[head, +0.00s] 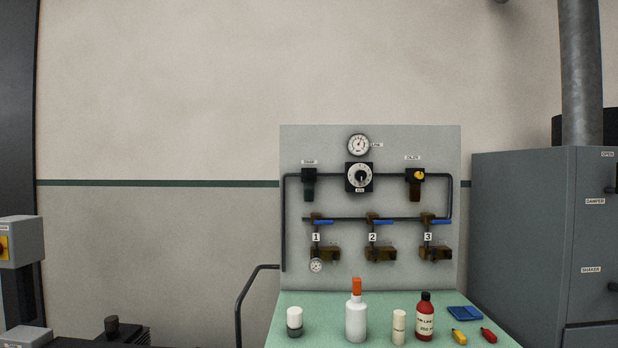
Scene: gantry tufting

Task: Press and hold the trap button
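A grey upright panel (380,147) at centre right carries black piping and fittings. A black fitting (309,175) with a dark bowl hangs at the panel's upper left under a small label too blurred to read for certain. Another black fitting (413,190) with a yellow round part (420,175) sits at the upper right under its own small label. I cannot tell which part is the trap button. Neither of my grippers is in view.
The panel also holds a gauge (358,145), a dial (359,177) and three blue-handled valves. Below it, a green bench top (375,300) bears a white bottle (356,321), a red bottle (425,318) and small items. A grey cabinet (520,240) stands right; a black rail (240,305) left.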

